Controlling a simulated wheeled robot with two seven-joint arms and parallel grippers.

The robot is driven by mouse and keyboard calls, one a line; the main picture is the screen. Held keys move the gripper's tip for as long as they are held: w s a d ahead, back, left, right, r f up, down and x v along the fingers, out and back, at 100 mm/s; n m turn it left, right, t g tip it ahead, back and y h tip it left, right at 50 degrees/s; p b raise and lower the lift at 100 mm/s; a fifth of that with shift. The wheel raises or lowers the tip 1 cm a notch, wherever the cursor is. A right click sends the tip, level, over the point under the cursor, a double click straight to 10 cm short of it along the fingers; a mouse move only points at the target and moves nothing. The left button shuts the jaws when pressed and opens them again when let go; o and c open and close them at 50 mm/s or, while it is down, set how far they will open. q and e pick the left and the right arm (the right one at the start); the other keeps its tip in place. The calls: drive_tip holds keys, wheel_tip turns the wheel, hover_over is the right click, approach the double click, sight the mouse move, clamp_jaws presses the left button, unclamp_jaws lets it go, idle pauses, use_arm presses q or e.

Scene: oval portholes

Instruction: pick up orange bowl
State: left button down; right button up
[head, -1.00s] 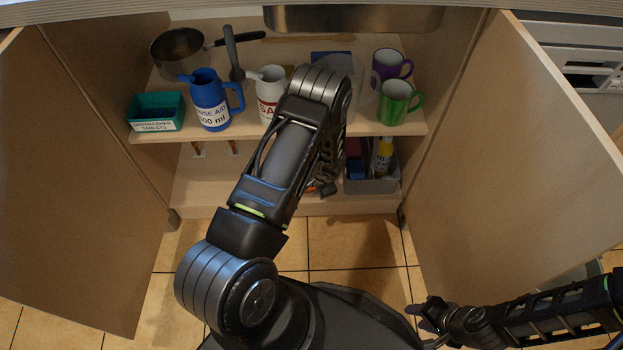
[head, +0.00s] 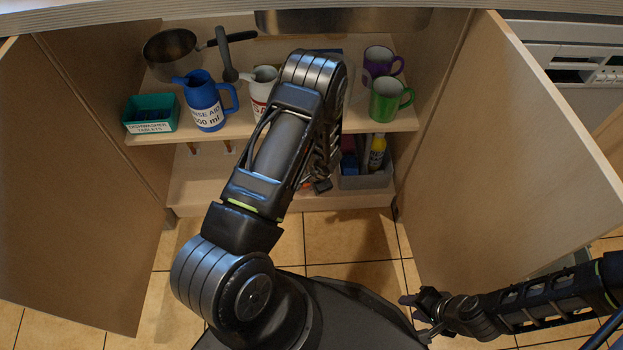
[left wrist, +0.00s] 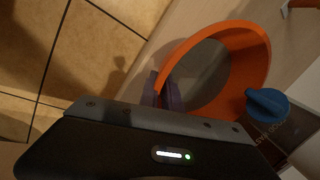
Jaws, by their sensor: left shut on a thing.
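The orange bowl (left wrist: 262,50) fills the upper right of the left wrist view, its rim and grey-looking inside showing. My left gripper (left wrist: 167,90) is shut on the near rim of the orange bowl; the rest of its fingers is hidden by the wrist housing. In the head view my left arm reaches down to the cabinet's lower shelf and hides nearly all of the bowl. My right gripper (head: 414,318) is at the lower right, over the floor, with its fingers apart and empty.
A dark bottle with a blue cap (left wrist: 267,104) stands close beside the bowl. A grey bin (head: 368,181) with bottles is right of my left arm. The upper shelf (head: 255,128) above holds a blue jug (head: 205,101), mugs and a pan. Open doors flank the cabinet.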

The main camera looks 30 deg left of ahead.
use_arm(q)
drive_tip(key=s+d, duration=0.9)
drive_tip(key=s, duration=0.3)
drive_tip(key=shift+s+d+p, duration=0.35)
drive_tip(key=shift+s+p, duration=0.05)
drive_tip(key=shift+p, duration=0.05)
use_arm(e)
drive_tip(key=shift+s+a+r, duration=0.1)
drive_tip(key=shift+r, duration=0.3)
idle(0.4)
